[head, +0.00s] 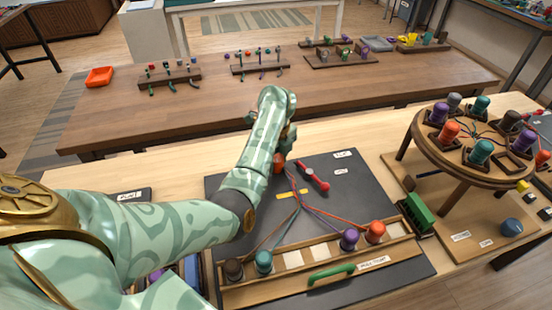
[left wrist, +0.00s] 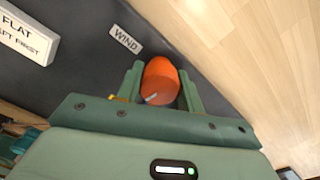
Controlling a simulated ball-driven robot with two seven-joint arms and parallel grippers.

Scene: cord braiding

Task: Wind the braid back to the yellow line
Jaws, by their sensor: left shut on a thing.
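My left gripper (head: 284,150) reaches to the far side of the dark board (head: 230,235), its fingertips largely hidden in the head view. In the left wrist view, its two green fingers (left wrist: 161,90) are shut on an orange knob (left wrist: 161,80), one on each side, beside a label reading "WIND" (left wrist: 125,39). Part of the knob shows in the head view (head: 278,163). The braid (head: 294,183) runs from near the knob toward the yellow line (head: 287,193), then its cords fan out to brown (head: 233,269), teal (head: 263,262), purple (head: 349,239) and orange (head: 375,231) bobbins. My right gripper is not in view.
A red handle (head: 313,175) lies right of the braid. A slotted wooden rack with a green handle (head: 331,274) holds the bobbins in front. A round wooden stand (head: 463,158) with more bobbins is at right. Another table (head: 340,90) stands behind.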

